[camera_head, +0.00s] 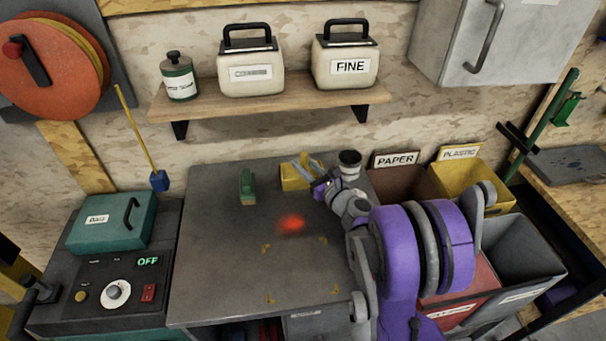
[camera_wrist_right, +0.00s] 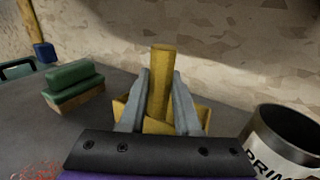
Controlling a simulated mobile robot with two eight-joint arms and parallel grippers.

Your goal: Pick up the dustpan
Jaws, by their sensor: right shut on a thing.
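The yellow dustpan (camera_head: 292,180) stands at the back of the grey worktable (camera_head: 215,270). My right gripper (camera_head: 317,184) reaches it from the right. In the right wrist view the two grey fingers of my right gripper (camera_wrist_right: 160,95) are closed on either side of the dustpan's upright yellow handle (camera_wrist_right: 161,65). The dustpan's pan (camera_wrist_right: 200,112) shows behind and beside the fingers, partly hidden by them. Whether the pan touches the table is hard to tell. My left gripper is not in view.
A green brush (camera_head: 247,186) lies left of the dustpan, also in the right wrist view (camera_wrist_right: 75,85). A can (camera_wrist_right: 285,135) stands close on the right. Bins (camera_head: 480,190) are at the right. A shelf (camera_head: 270,98) hangs above. The table's middle is mostly clear, with a red patch (camera_head: 291,223).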

